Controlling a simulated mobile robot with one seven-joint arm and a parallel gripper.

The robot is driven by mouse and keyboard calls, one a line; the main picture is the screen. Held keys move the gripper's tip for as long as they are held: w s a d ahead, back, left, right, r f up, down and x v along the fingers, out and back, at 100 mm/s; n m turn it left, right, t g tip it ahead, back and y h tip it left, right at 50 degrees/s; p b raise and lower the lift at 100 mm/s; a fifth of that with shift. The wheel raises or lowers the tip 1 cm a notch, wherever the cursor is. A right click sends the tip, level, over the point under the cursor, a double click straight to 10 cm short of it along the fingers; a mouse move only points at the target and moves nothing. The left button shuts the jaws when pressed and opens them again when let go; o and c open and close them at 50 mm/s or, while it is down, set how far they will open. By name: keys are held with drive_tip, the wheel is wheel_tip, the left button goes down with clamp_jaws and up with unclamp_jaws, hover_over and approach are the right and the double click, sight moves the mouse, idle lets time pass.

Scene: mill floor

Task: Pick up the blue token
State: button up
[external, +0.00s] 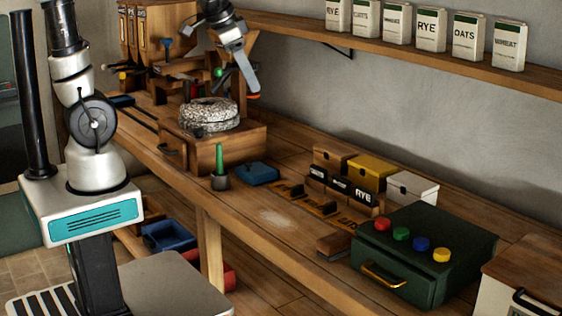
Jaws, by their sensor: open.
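The blue token (421,243) is a small round piece on top of the dark green box (460,235) at the right of the bench. It sits in a row between the green token (401,233) and the yellow token (441,255), with the red token (382,223) at the row's far left. My gripper (238,88) is at the upper left, above and beside the millstone, far from the blue token. It looks open and empty, though its fingertips are small and partly unclear against the wooden mill.
A millstone (208,114) on a wooden stand, a green-handled item (219,168) and a flat blue box (258,173) stand on the bench. Small boxes (367,170) sit behind the green box, with a brush (333,244) beside it. The wall shelf (400,52) holds several labelled packets.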

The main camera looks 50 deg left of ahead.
drive_tip(key=w+d+f+m+h+b, duration=0.1)
drive_tip(key=w+d+f+b, duration=0.1)
drive_tip(key=w+d, duration=0.4)
drive_tip(key=m+g+h+b, duration=0.2)
drive_tip(key=m+b, duration=0.1)
drive_tip(key=b, duration=0.2)
approach(418, 241)
drive_tip(key=shift+w+a+f, duration=0.1)
drive_tip(key=shift+w+f, duration=0.15)
drive_tip(key=shift+f, duration=0.25)
drive_tip(key=shift+w+a+f, duration=0.1)
drive_tip(key=shift+w+f, duration=0.15)
drive_tip(key=shift+f, duration=0.25)
drive_tip(key=shift+d+x, duration=0.2)
drive_tip(key=shift+x, duration=1.25)
drive_tip(key=shift+d+x, duration=0.2)
drive_tip(key=shift+x, duration=1.2)
drive_tip(key=shift+s, duration=0.15)
drive_tip(key=c, duration=1.1)
